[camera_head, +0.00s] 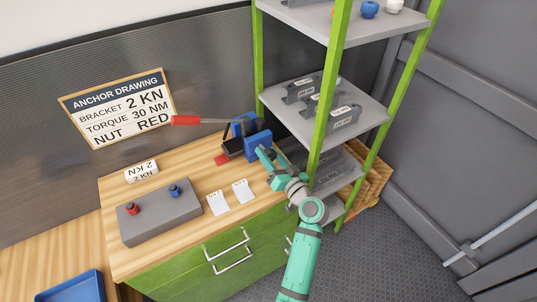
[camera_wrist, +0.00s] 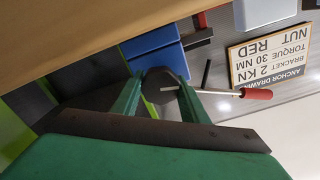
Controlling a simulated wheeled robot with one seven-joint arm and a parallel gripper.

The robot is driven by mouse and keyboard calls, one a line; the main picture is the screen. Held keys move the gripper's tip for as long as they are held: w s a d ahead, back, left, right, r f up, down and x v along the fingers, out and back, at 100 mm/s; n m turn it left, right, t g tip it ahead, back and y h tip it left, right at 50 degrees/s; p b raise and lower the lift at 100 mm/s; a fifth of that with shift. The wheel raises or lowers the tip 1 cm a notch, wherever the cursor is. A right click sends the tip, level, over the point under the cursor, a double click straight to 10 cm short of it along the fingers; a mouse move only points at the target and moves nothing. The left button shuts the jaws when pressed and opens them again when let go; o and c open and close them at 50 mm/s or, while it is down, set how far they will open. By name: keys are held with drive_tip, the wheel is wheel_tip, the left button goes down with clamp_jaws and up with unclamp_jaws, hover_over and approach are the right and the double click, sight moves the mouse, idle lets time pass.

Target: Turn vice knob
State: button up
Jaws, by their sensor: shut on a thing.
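The blue vice (camera_head: 258,145) stands at the right end of the wooden bench, with a dark part between its blue blocks. In the wrist view its blue body (camera_wrist: 152,42) is at the top centre. A dark round vice knob (camera_wrist: 158,90) faces me there. My gripper (camera_head: 266,156) is at the right side of the vice. In the wrist view the green fingers of my gripper (camera_wrist: 159,84) are on either side of the knob and shut on it. In the head view my gripper hides the knob.
A red-handled tool (camera_head: 186,120) reaches over the bench, its shaft ending by the vice. A grey box (camera_head: 160,218) with red and blue knobs and white cards (camera_head: 218,203) lie on the bench. A green-post shelf (camera_head: 328,100) stands close right of my gripper.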

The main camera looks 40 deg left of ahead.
drive_tip(key=m, duration=0.5)
drive_tip(key=shift+w+d+f+m, duration=0.1)
drive_tip(key=shift+d+m, duration=0.05)
drive_tip(key=shift+m, duration=0.15)
idle(0.4)
drive_tip(key=o, duration=1.1)
drive_tip(key=shift+c, duration=0.2)
drive_tip(key=v, duration=1)
drive_tip(key=shift+d, duration=0.4)
